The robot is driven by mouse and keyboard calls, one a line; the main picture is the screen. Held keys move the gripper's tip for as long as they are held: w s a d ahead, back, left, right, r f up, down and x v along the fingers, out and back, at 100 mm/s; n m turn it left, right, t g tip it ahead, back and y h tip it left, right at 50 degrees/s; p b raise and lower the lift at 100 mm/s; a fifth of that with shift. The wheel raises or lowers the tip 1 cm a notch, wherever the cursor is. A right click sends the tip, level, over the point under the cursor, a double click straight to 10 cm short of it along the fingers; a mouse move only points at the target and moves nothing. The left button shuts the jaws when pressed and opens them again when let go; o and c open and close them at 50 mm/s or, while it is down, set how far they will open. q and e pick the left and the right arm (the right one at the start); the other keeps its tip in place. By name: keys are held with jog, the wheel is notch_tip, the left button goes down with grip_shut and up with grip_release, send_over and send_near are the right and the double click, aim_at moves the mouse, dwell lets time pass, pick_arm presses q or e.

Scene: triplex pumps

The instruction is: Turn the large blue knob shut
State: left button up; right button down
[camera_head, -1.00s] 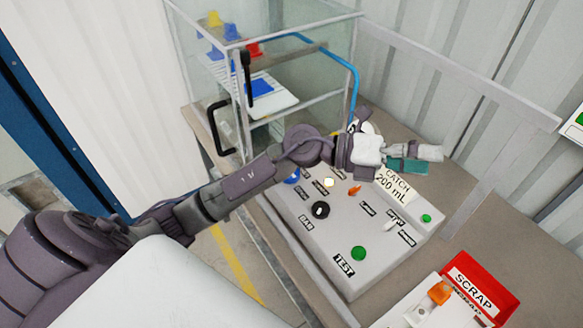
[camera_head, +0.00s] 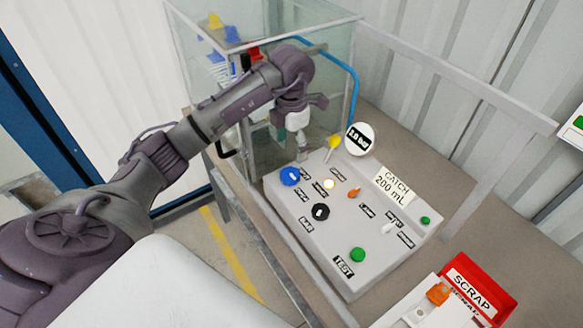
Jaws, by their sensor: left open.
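The large blue knob (camera_head: 290,176) is at the left back corner of the grey control panel (camera_head: 340,230), next to a small label. My left gripper (camera_head: 291,132) is open and points down beyond the panel's back left corner, above the knob in the picture. It is apart from the knob, with nothing seen between its fingers. The knob is uncovered. My right gripper is out of view.
A black knob (camera_head: 320,212), an orange switch (camera_head: 354,192), a green button (camera_head: 357,254) and a yellow lever (camera_head: 333,142) share the panel. A round gauge (camera_head: 360,139) reads 2.0 bar. The glass cabinet (camera_head: 340,60) stands behind. A red scrap bin (camera_head: 482,284) is front right.

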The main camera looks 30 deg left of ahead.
aim_at(291, 172)
pick_arm(q)
notch_tip(291, 172, down, 9)
jog(key=shift+f+p, duration=0.2)
jog(key=shift+p, duration=1)
jog(key=c, duration=1.2)
